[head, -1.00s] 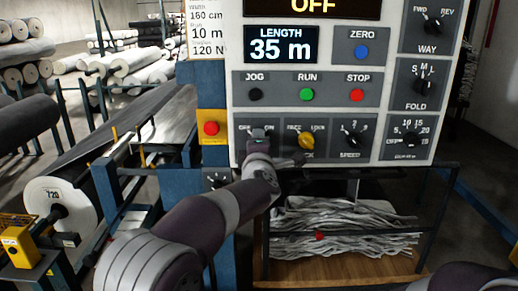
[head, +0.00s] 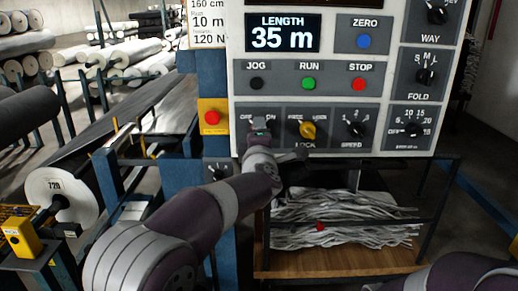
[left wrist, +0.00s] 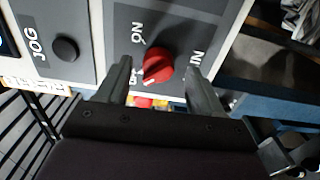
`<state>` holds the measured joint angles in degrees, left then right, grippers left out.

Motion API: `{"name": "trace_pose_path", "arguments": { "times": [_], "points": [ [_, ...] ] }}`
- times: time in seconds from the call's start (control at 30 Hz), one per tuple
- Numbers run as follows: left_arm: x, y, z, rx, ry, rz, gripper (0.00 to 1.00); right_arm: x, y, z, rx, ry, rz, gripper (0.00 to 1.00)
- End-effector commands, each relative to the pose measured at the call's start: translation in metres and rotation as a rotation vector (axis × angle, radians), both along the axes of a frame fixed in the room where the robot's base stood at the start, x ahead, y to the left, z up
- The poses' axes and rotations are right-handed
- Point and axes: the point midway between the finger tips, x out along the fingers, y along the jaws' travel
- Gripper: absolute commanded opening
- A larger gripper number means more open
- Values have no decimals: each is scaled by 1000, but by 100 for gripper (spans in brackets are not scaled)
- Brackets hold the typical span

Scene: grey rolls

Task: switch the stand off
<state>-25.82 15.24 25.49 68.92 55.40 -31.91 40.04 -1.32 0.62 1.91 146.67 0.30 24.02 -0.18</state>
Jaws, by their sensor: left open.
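The white control panel (head: 400,85) fills the upper right of the head view. My left gripper (head: 260,130) is up against its lower left corner and covers most of the switch marked ON there. In the left wrist view that switch is a red rotary knob (left wrist: 158,66) on a grey plate. It stands between the two open fingers of my left gripper (left wrist: 160,80), with a gap showing at least on the right side. My right gripper is out of view.
A yellow LOCK knob (head: 307,129) and a black SPEED knob (head: 356,129) are right of my gripper. JOG, RUN and STOP buttons (head: 358,84) sit above. A red button on a yellow plate (head: 212,117) is to the left. A bin of grey strips (head: 345,222) lies below.

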Motion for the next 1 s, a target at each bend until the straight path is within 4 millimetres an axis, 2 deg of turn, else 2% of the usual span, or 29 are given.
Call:
{"name": "trace_pose_path", "arguments": {
  "times": [0.03,0.2,0.4,0.57,0.87,0.93,0.97,1.0],
  "points": [
    [-11,0,-2,-1,-3,-1,66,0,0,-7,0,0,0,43],
    [-58,0,-2,-1,-2,-2,66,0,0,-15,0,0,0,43],
    [-99,1,-1,-1,-1,-1,66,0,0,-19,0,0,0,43],
    [-111,1,-1,0,0,1,66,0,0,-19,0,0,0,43],
    [-111,0,-1,21,5,-4,66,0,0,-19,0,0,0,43],
    [-113,-16,-14,134,46,-91,66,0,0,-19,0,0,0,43],
    [-116,-26,-27,214,75,-152,66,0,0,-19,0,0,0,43],
    [-126,-40,-50,350,123,-254,66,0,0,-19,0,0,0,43]
  ]
}}
